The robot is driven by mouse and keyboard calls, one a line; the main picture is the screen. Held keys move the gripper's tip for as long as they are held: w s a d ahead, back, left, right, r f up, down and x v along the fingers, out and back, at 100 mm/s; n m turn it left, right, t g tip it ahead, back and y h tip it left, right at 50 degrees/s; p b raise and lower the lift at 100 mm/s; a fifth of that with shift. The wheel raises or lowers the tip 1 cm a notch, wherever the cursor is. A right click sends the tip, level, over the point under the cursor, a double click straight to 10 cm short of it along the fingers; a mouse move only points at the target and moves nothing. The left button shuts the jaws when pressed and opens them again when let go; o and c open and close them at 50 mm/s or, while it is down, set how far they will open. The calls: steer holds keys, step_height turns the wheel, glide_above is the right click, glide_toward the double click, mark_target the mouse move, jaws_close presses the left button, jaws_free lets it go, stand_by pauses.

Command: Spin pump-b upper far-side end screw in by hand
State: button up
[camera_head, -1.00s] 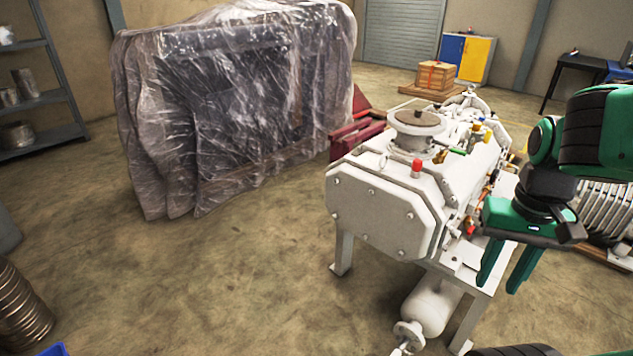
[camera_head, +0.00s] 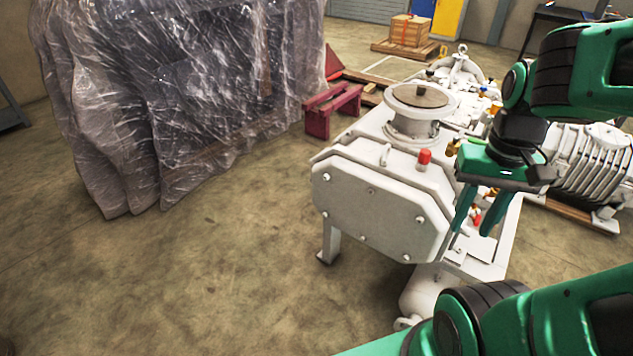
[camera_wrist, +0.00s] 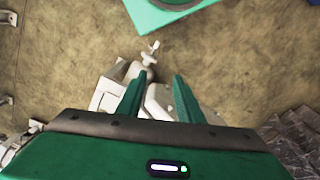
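A white pump (camera_head: 375,215) stands on a white frame in the head view, its flat end plate facing me. Several small screw heads show on the plate, including an upper left one (camera_head: 326,176) and an upper right one (camera_head: 420,219). No label shows, so I cannot tell which pump is pump-b or which screw the task means. My gripper (camera_head: 471,230) hangs open, pointing down, in front of the pump's right side. In the wrist view, my gripper (camera_wrist: 158,82) has its two green fingers apart with nothing between them. White pump parts lie below them.
A plastic-wrapped machine (camera_head: 180,100) stands at the left. A dark red stand (camera_head: 333,110) is behind the pump. A ribbed grey unit (camera_head: 580,165) sits on a pallet at the right. A wooden crate (camera_head: 410,30) is at the back. The floor at front left is clear.

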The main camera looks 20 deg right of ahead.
steer(key=n+t+h, duration=1.1)
steer(key=n+h, duration=0.4)
steer(key=n, duration=1.9)
glide_toward(325, 179)
steer(key=x, duration=0.7)
steer(key=shift+w+d, duration=0.15)
steer(key=shift+w, duration=0.05)
